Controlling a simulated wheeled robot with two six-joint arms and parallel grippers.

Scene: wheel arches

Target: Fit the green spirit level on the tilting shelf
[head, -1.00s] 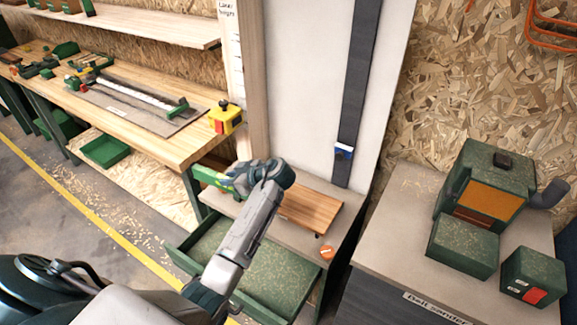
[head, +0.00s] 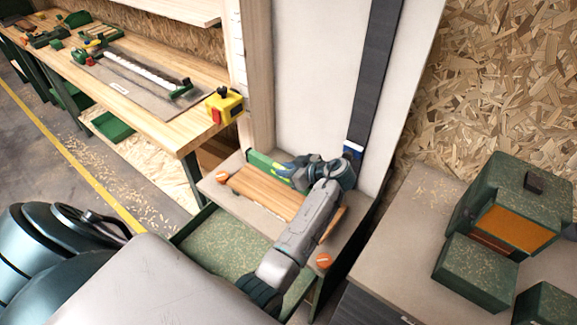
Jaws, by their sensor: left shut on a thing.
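The green spirit level (head: 258,160) shows its left end at the back edge of the wooden tilting shelf (head: 262,190). My left gripper (head: 287,172) is shut on the spirit level, and its fingers and wrist hide the rest of it. The arm crosses over the right part of the shelf. I cannot tell whether the level touches the shelf or is just above it. My right gripper is not in view.
A grey ledge (head: 240,203) with orange knobs (head: 324,261) surrounds the shelf. A tall pale panel with a dark strap (head: 375,80) rises behind. A green drawer (head: 215,250) stands open below. A green sander (head: 515,205) is at right.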

